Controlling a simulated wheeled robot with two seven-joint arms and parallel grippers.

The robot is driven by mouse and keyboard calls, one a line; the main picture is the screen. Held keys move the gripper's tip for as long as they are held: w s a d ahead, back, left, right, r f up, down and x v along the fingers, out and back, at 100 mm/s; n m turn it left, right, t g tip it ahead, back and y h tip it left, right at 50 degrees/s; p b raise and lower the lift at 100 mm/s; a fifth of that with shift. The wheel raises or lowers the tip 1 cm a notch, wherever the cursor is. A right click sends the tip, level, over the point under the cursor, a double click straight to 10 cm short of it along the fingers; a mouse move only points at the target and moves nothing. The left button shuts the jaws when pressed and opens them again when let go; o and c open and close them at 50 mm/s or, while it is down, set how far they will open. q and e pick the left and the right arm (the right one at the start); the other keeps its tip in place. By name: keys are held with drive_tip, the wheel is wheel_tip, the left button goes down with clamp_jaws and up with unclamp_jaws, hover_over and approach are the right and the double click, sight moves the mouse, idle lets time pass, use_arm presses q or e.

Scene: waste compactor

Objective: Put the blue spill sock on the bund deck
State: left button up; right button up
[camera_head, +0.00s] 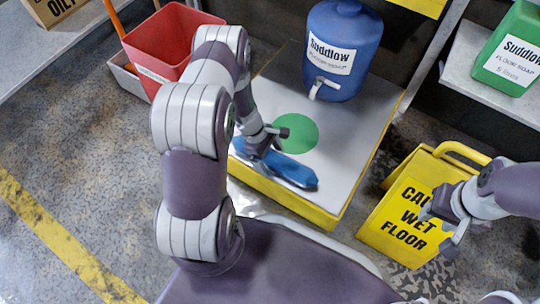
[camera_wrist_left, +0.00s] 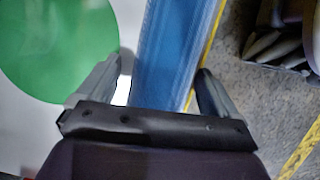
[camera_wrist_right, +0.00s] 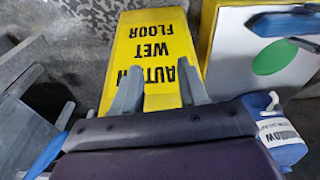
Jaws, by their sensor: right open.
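The blue spill sock (camera_head: 293,170) lies on the grey top of the bund deck (camera_head: 341,150), near its front yellow edge. It is below the green disc (camera_head: 297,132) in the head view and partly hidden by my left gripper (camera_head: 266,142). In the left wrist view the sock (camera_wrist_left: 172,50) passes between the two fingers of my left gripper (camera_wrist_left: 161,78). A gap shows between the left finger and the sock, so the gripper is open around it. My right gripper (camera_head: 440,230) is open and empty, in front of the yellow wet-floor sign (camera_head: 415,190).
A blue jug (camera_head: 343,45) with a white tap stands at the back of the deck. A red bin (camera_head: 168,45) is to the deck's left. A green soap container (camera_head: 512,50) sits on a shelf at right. The floor at left is clear.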

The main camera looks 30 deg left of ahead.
use_arm(q)
drive_tip(key=p+v, duration=0.7)
drive_tip(key=v, duration=0.4)
drive_tip(key=shift+r, duration=0.3)
wheel_tip(320, 180, up, 15)
drive_tip(key=m+y, duration=0.3)
drive_tip(key=m, duration=0.8)
hover_over(272, 164)
drive_tip(key=s+d+r+m+t+y, duration=0.1)
drive_tip(key=s+d+r+m, duration=0.2)
drive_tip(key=s+r+m, duration=0.3)
drive_tip(key=shift+s+d+r+m, duration=0.25)
drive_tip(key=shift+r+m, duration=0.25)
drive_tip(key=shift+m, duration=0.3)
